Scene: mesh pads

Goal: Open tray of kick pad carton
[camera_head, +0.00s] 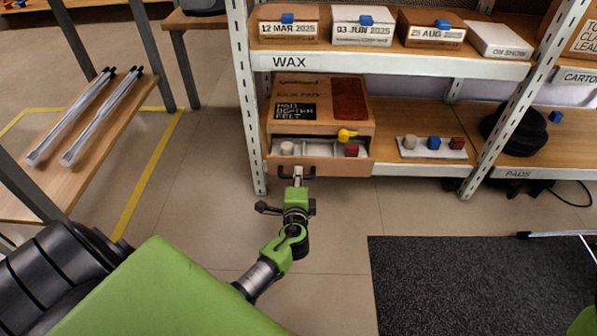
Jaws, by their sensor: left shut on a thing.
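The kick pad carton (318,95) is a brown box on the lower shelf, with a dark label and a dark red patch on top. Its tray (325,165) stands partly out at the front, showing a pale cylinder (287,148) and a dark red block (352,150) in white compartments. My left gripper (297,182) is shut on the dark handle (290,174) at the tray front, partly hiding it. A yellow piece (346,135) sits at the carton's front edge above the tray. My right gripper is out of view; a green part of mine shows at the lower right edge.
A wooden bench (95,125) with two rods is at left.

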